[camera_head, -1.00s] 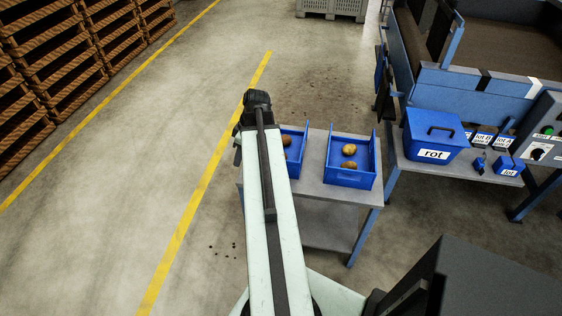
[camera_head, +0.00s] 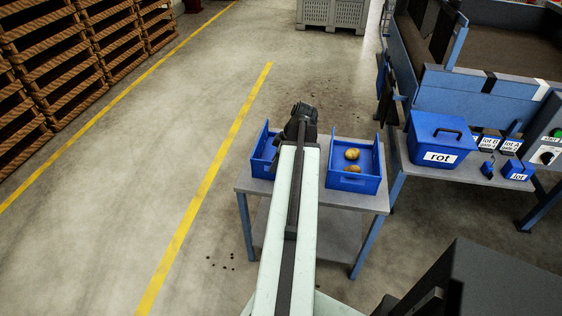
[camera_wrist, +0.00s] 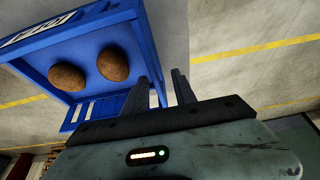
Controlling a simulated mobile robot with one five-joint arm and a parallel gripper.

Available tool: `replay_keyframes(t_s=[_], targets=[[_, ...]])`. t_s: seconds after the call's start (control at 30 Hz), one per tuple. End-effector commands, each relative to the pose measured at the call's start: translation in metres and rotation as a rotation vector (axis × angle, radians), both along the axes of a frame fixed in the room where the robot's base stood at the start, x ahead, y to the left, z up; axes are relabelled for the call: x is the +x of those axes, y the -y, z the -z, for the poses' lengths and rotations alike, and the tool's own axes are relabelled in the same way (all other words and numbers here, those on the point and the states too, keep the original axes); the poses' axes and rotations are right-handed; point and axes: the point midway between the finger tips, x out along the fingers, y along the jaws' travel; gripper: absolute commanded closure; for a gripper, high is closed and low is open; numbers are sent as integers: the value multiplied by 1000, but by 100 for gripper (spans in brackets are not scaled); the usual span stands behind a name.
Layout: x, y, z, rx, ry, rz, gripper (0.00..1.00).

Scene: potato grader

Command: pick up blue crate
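Two open blue crates stand side by side on a small grey table. The left crate (camera_head: 262,158) is partly hidden by my arm. The right crate (camera_head: 354,183) shows whole, with two potatoes (camera_head: 352,155) inside. In the head view, the dark end of my arm with my gripper (camera_head: 302,118) is at the far side of the gap between the crates; the fingers are not clear there.
The grey table (camera_head: 375,203) has bare top around the crates. At right, a larger bench holds a lidded blue box marked "rot" (camera_head: 438,157), small blue boxes and a control panel (camera_head: 548,152). Pallet stacks (camera_head: 80,62) stand far left.

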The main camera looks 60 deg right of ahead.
Motion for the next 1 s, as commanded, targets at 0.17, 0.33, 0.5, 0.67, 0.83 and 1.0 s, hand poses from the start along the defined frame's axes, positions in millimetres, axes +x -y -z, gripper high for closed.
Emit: replay_keyframes(t_s=[0.17, 0.33, 0.5, 0.67, 0.83, 1.0], targets=[[7, 1, 38, 0, 0, -1, 67], [10, 0, 36, -1, 0, 1, 67], [9, 0, 36, -1, 0, 1, 90], [9, 0, 36, 1, 0, 2, 100], [9, 0, 36, 1, 0, 2, 100], [9, 0, 36, 1, 0, 2, 100]])
